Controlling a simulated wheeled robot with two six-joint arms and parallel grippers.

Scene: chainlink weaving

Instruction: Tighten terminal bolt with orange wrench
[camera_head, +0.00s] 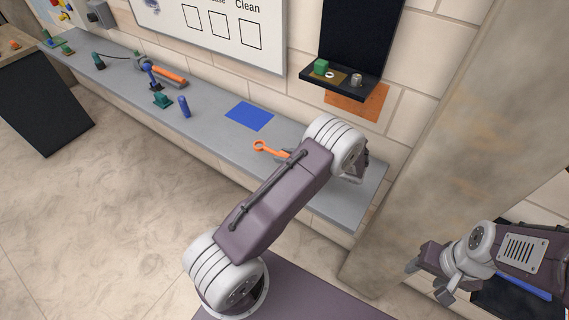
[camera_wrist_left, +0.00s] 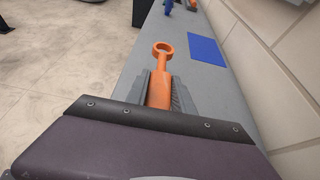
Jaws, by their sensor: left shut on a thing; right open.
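The orange wrench (camera_head: 265,148) is in the jaws of my left gripper (camera_head: 287,156), over the grey bench, its ring end pointing away from the gripper. In the left wrist view the wrench's ring (camera_wrist_left: 163,49) and shaft show, with the two fingers of my left gripper (camera_wrist_left: 160,92) closed on either side of the shaft. My left arm hides part of the bench. My right gripper (camera_head: 430,282) is open and empty at the lower right, away from the bench. I cannot tell which thing is the terminal bolt.
A blue mat (camera_head: 249,116) lies on the grey bench (camera_head: 215,118). A dark wall shelf (camera_head: 338,84) holds a green block (camera_head: 321,67) and a small grey cylinder (camera_head: 356,80). Blue, teal and orange items stand at the bench's left. A stone pillar (camera_head: 450,130) is at right.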

